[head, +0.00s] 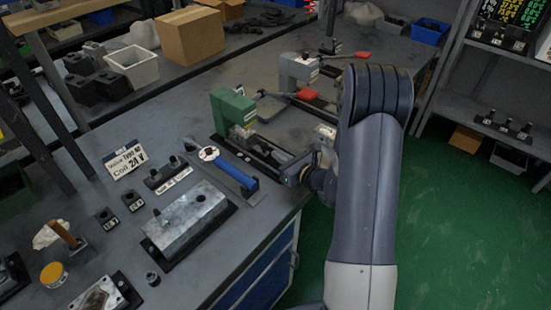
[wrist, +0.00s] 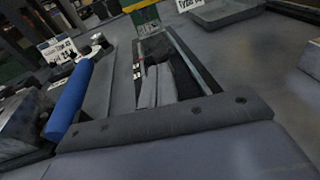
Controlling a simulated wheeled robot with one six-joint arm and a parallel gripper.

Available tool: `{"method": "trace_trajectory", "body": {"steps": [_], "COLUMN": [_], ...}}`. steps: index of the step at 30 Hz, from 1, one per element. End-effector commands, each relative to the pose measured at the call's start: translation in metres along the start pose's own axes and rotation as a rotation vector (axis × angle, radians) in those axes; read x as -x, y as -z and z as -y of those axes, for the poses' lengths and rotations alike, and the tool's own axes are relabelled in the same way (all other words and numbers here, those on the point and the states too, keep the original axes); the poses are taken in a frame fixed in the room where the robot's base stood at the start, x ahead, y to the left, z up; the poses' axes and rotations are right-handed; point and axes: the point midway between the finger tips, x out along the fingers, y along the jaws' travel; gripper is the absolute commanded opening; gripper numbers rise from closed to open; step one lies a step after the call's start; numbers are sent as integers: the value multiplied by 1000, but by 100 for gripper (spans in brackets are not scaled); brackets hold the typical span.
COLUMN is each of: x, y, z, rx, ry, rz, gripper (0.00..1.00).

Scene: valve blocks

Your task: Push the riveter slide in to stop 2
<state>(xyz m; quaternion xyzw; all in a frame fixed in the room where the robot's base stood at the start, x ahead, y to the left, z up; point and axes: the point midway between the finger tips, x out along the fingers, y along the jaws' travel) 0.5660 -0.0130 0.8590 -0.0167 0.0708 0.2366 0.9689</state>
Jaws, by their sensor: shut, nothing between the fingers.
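The green riveter (head: 232,108) stands on the bench, left of my arm; its lower part also shows at the top of the wrist view (wrist: 146,14). Its dark slide track (head: 262,150) runs from the green body toward the bench's front edge. In the wrist view the long dark rail (wrist: 190,62) leads away to the green base. My gripper (head: 282,163) is low at the near end of the track, pointing at the riveter. Its grey fingers (wrist: 156,86) are together and empty, between the rails. I cannot tell whether they touch the slide, and the stop marks are not readable.
A blue-handled tool (head: 240,176) lies close left of the track, also large in the wrist view (wrist: 70,100). A metal block (head: 190,218) sits nearer. A pale press with red ends (head: 298,72) stands behind.

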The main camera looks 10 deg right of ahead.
Motion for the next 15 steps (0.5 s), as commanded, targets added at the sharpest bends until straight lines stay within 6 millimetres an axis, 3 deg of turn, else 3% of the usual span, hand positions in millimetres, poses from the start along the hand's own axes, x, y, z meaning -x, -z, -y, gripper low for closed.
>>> {"method": "trace_trajectory", "body": {"steps": [6,15], "x": [54,95], "y": [2,1], "z": [2,1], "rx": [-1,-1], "ry": [7,4], "rz": [-2,-3], "gripper": [0,0]}}
